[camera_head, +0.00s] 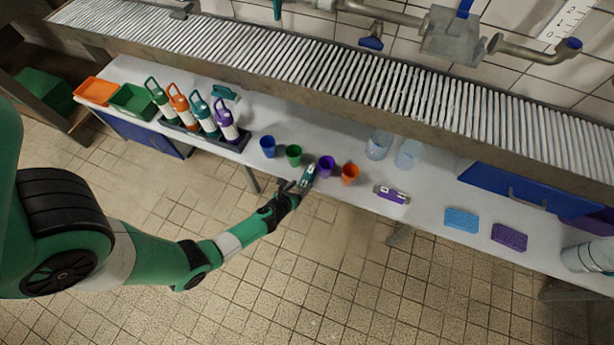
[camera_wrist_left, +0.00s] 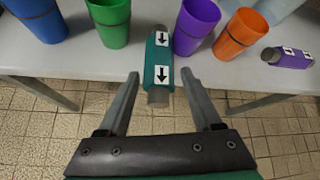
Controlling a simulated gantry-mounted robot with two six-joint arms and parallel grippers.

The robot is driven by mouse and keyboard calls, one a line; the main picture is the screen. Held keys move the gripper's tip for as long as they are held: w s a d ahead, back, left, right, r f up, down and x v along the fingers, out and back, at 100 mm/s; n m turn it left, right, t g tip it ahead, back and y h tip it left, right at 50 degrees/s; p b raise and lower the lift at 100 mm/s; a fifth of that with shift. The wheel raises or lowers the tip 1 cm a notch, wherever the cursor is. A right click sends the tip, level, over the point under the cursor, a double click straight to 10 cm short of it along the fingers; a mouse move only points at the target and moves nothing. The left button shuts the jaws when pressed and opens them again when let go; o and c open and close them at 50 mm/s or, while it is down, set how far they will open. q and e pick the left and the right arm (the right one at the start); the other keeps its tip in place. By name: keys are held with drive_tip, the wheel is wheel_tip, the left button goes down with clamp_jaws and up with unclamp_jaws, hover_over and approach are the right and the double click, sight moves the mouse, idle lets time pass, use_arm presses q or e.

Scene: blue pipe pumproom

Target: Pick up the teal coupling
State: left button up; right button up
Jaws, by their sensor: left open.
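The teal coupling (camera_wrist_left: 158,66) is a short cylinder with grey ends and two white labels with black arrows. It lies at the table's front edge between the green cup (camera_wrist_left: 109,22) and the purple cup (camera_wrist_left: 194,26). It also shows in the head view (camera_head: 309,172). My left gripper (camera_wrist_left: 161,78) is open in the left wrist view, with its fingers on either side of the coupling's near end. In the head view my left gripper (camera_head: 299,184) reaches the table edge from the front. I cannot tell whether the fingers touch the coupling. My right gripper is not in view.
A blue cup (camera_head: 267,146) stands at left and an orange cup (camera_head: 350,174) at right. A purple coupling (camera_head: 392,195) lies farther right, with blue (camera_head: 461,220) and purple sponges (camera_head: 509,237) beyond. Bottles (camera_head: 203,117) stand at the left. A roller conveyor (camera_head: 300,62) runs behind.

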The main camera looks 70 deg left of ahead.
sight(304, 181)
use_arm(q)
drive_tip(key=shift+w+a, duration=0.15)
drive_tip(key=shift+w, duration=0.05)
drive_tip(key=b+x, duration=0.1)
drive_tip(key=x, duration=0.1)
drive_tip(key=b+x, duration=0.2)
drive_tip(key=shift+f, duration=0.4)
drive_tip(key=shift+w+a, duration=0.25)
drive_tip(key=shift+a, duration=0.05)
drive_tip(key=shift+s, duration=0.1)
drive_tip(key=shift+c, duration=0.6)
drive_tip(key=shift+r, duration=0.1)
clamp_jaws()
